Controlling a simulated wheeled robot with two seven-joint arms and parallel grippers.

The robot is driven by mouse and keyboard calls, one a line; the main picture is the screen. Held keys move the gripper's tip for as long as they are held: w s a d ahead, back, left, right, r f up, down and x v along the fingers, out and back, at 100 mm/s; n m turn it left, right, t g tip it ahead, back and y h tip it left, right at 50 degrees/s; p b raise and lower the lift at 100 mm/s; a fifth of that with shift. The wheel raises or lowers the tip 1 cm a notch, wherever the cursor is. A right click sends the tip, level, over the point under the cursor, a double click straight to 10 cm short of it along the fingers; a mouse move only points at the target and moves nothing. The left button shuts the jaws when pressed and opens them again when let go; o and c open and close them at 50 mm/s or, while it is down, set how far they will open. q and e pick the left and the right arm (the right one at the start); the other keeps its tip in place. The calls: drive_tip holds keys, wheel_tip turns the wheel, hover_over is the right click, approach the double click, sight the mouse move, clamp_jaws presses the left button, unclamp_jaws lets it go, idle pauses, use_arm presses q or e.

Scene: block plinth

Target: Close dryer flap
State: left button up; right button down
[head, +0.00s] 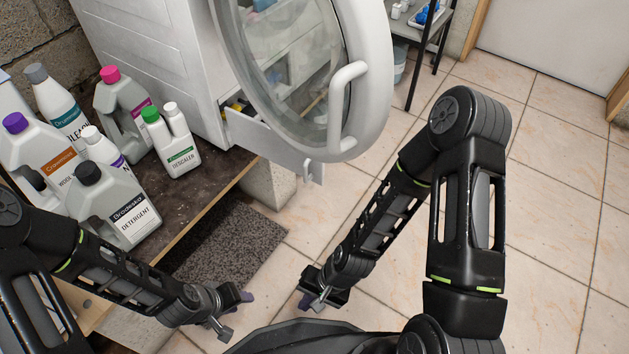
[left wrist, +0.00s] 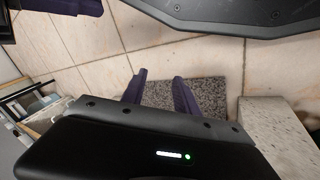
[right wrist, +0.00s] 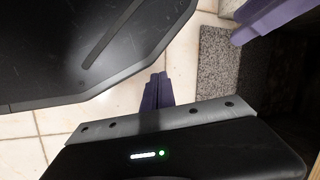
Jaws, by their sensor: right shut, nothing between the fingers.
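The dryer flap (head: 376,75) is a round white door with a clear window and a curved handle (head: 343,105). It stands open in the head view, swung out from the white dryer body (head: 150,55). My left gripper (head: 246,298) is low in front of the dryer, well below the flap, its fingers apart and empty in the left wrist view (left wrist: 158,88). My right gripper (head: 303,303) is low near the floor to its right, its fingers together and empty in the right wrist view (right wrist: 157,88). Neither gripper touches the flap.
Several bottles, including a detergent bottle (head: 112,205), stand on a dark board (head: 215,175) at left. A white panel (head: 275,148) juts out below the flap. A grey mat (head: 235,245) lies on the floor. A dark shelf (head: 430,50) stands behind.

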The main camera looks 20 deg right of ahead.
drive_tip(key=s+r+m+g+y, duration=0.3)
drive_tip(key=s+m, duration=0.5)
drive_tip(key=m, duration=0.2)
wheel_tip(320, 180, up, 6)
drive_tip(key=w+a+m+t+y, duration=0.15)
drive_tip(key=m+y, duration=0.25)
drive_tip(key=m, duration=0.6)
use_arm(q)
drive_tip(key=shift+g, duration=0.8)
drive_tip(key=s, duration=0.1)
drive_tip(key=s+a+f, duration=0.1)
drive_tip(key=s, duration=0.1)
drive_tip(key=s+a+f, duration=0.1)
drive_tip(key=shift+s+f, duration=0.15)
drive_tip(key=shift+s, duration=0.2)
use_arm(e)
drive_tip(key=w+d+r+m+t, duration=1.2)
drive_tip(key=w+m+t, duration=0.3)
drive_tip(key=m, duration=0.4)
drive_tip(key=shift+d+m, duration=0.2)
drive_tip(key=shift+m, duration=0.1)
